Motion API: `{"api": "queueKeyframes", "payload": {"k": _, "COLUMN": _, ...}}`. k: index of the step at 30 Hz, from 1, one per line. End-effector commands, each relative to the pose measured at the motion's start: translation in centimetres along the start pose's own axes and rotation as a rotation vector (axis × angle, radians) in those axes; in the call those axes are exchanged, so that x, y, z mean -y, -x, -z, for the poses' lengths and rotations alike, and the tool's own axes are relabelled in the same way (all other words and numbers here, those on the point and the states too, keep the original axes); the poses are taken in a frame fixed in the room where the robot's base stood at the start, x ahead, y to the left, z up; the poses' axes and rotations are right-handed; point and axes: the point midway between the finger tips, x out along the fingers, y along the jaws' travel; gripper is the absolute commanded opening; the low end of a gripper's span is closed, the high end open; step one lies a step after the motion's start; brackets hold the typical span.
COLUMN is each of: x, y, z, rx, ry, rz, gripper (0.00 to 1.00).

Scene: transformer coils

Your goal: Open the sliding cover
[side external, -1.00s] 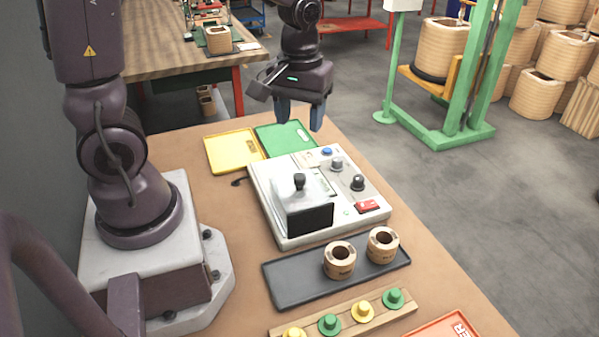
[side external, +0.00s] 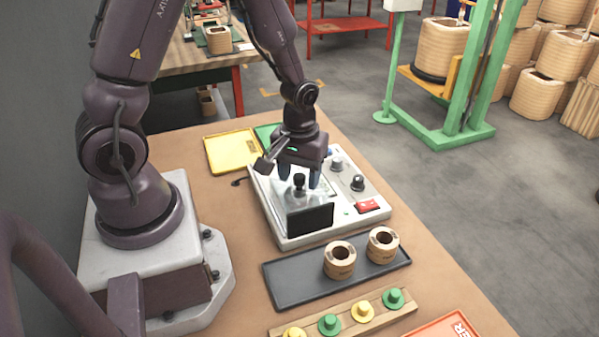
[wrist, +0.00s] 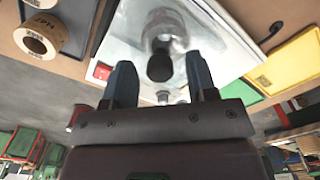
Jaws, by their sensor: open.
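The sliding cover (side external: 303,208) is a clear box with a dark front panel, on the left part of the white test device (side external: 364,187). A black knob (side external: 299,183) stands upright on its top. My gripper (side external: 299,186) is low over the cover, fingers pointing down, at the knob. In the wrist view the knob (wrist: 160,66) shows between and just beyond the two blue-grey fingers of my gripper (wrist: 158,78), with space on both sides. The gripper is open and holds nothing. I cannot tell whether either finger touches the knob.
The device panel carries dials and a red switch (side external: 367,206). A dark tray (side external: 290,284) with two coils (side external: 340,260) lies in front. A wooden rack (side external: 342,319) holds green and yellow pegs. Yellow (side external: 231,151) and green (side external: 266,134) trays lie behind.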

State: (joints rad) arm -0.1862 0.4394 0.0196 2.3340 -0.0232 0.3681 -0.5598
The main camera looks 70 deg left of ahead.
Motion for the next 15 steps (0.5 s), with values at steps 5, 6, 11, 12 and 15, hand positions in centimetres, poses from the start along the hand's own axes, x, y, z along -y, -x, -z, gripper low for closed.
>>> {"api": "queueKeyframes", "payload": {"k": 5, "x": 0.0, "y": 0.02, "z": 0.0, "rx": 0.0, "ry": 0.0, "rz": 0.0, "gripper": 0.5}}
{"api": "queueKeyframes", "payload": {"k": 6, "x": 0.0, "y": 0.03, "z": 0.0, "rx": 0.0, "ry": 0.0, "rz": 0.0, "gripper": 0.41}}
{"api": "queueKeyframes", "payload": {"k": 11, "x": 0.0, "y": 0.04, "z": 0.01, "rx": 0.0, "ry": 0.0, "rz": 0.0, "gripper": 0.04}}
{"api": "queueKeyframes", "payload": {"k": 12, "x": 0.0, "y": 0.04, "z": 0.0, "rx": 0.0, "ry": 0.0, "rz": 0.0, "gripper": 0.0}}
{"api": "queueKeyframes", "payload": {"k": 15, "x": 0.03, "y": 0.05, "z": 0.04, "rx": 0.0, "ry": 0.0, "rz": 0.0, "gripper": 0.0}}
